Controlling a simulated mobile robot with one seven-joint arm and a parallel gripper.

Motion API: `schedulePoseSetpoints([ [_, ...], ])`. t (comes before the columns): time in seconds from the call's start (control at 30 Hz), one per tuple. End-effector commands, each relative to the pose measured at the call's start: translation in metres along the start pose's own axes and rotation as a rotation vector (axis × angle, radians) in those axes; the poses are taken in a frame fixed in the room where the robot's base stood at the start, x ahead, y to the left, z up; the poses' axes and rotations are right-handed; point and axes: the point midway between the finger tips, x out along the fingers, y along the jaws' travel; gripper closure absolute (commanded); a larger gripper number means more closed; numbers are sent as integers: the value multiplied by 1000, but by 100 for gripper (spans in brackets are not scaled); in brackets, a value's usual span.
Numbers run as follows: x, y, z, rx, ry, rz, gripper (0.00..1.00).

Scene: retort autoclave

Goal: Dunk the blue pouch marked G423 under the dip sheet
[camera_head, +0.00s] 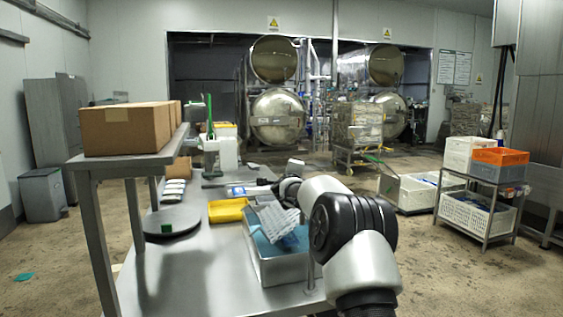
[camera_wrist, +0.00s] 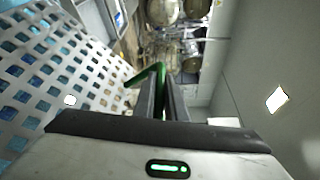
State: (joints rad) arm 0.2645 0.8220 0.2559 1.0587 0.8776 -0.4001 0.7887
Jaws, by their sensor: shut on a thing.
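The dip sheet (camera_head: 279,221) is a pale perforated sheet, tilted above a steel basin (camera_head: 291,274) of blue liquid on the bench. It fills the left of the wrist view (camera_wrist: 62,75), with blue showing through its holes. My gripper (camera_wrist: 162,92) is shut on a green bar (camera_wrist: 146,74), which looks like the sheet's handle; how it joins the sheet is unclear. In the head view my arm partly hides the basin. A darker blue patch (camera_head: 297,240) shows in the basin under the sheet; it may be the blue pouch, but no G423 mark is readable.
A yellow tray (camera_head: 228,210), a round grey plate (camera_head: 172,221) with a green block, and blue-and-white packs (camera_head: 243,190) lie on the bench. A raised shelf with cardboard boxes (camera_head: 126,129) stands at left. The bench's front left is clear.

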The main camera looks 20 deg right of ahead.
Motion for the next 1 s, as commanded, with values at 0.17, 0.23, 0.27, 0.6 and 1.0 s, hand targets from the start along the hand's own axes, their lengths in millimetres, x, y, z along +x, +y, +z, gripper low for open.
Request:
schedulePoseSetpoints([
  [0.17,12,19,-29,316,5,126,100],
  [0.23,15,29,-36,414,4,165,100],
  [0.27,16,32,-38,444,4,178,100],
  [0.6,22,54,-53,659,4,264,100],
  [1.0,25,67,-60,779,3,315,100],
])
